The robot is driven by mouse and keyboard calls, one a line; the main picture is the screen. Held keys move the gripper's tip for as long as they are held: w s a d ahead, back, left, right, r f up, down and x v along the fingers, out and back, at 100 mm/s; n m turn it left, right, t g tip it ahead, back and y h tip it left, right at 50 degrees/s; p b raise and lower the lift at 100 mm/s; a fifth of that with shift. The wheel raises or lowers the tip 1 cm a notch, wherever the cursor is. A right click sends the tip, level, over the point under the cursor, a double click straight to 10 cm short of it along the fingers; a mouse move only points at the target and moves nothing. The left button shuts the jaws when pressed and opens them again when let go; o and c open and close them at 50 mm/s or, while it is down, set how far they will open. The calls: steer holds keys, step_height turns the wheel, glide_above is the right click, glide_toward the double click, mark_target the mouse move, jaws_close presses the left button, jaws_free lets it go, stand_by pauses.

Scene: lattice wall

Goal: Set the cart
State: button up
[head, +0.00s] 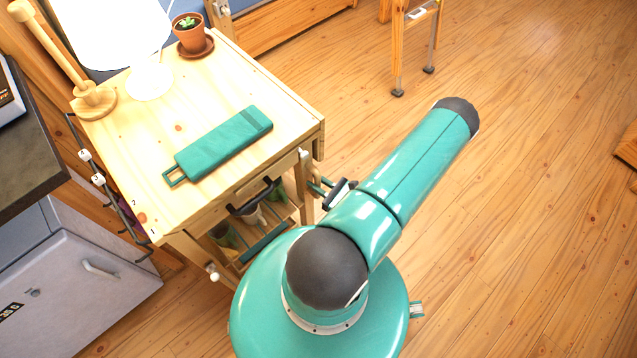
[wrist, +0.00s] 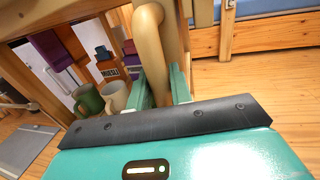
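The wooden cart (head: 190,110) stands left of my body in the head view. A teal flat case with a loop handle (head: 222,145) lies on its top. In the wrist view the fingers stand on either side of a tan rounded bar (wrist: 150,45). I cannot tell whether they press on it.
On the cart top stand a lamp (head: 115,30), a potted plant (head: 190,33) and a wooden stand (head: 93,101). Below are a green mug (wrist: 88,100), a pale mug (wrist: 114,96) and a box (wrist: 110,68). A grey cabinet (head: 75,290) stands left.

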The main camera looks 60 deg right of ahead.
steer(key=shift+o, duration=1.4)
steer(key=s+a, duration=0.1)
steer(key=s, duration=1.2)
steer(key=shift+s, duration=0.35)
steer(key=shift+a, duration=0.1)
